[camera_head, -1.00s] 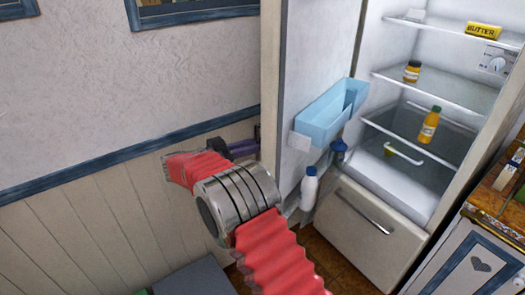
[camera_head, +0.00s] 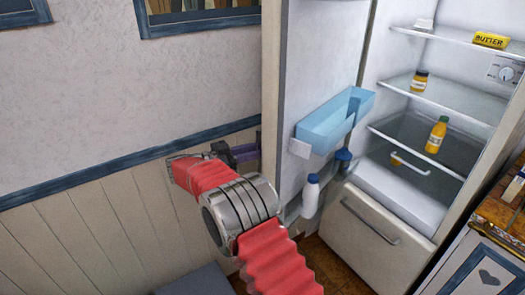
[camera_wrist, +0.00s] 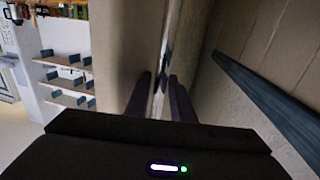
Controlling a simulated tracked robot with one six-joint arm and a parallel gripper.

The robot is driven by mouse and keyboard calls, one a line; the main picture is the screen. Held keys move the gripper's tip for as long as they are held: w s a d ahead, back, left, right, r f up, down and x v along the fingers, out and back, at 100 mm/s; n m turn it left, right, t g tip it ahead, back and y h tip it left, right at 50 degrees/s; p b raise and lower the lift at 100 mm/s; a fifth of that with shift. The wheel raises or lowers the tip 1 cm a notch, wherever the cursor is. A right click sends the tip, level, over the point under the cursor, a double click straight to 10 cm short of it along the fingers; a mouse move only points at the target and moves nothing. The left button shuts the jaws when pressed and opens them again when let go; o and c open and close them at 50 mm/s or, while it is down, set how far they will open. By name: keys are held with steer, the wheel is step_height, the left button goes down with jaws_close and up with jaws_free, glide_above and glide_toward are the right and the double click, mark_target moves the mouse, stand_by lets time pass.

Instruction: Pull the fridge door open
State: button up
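The white fridge door (camera_head: 310,75) stands wide open, its inner side with a light blue bin (camera_head: 335,122) facing me in the head view. My gripper (camera_head: 247,152) is at the outer side of the door, left of its edge. In the wrist view, the dark purple fingers of my gripper (camera_wrist: 161,92) stand apart on either side of a thin silvery handle (camera_wrist: 160,78). Some space shows between them. The fingertips' far ends and most of the handle are hidden in the head view.
The open fridge holds butter (camera_head: 490,40), a juice bottle (camera_head: 437,134) and a small jar (camera_head: 419,80). A white bottle (camera_head: 310,195) stands in the door. The panelled wall (camera_head: 80,225) is close behind my gripper. A cabinet (camera_head: 480,270) stands right.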

steer(key=shift+a, duration=0.1)
steer(key=v, duration=1.3)
steer(key=shift+s+a, duration=0.25)
steer(key=shift+s, duration=0.05)
steer(key=shift+f, duration=0.1)
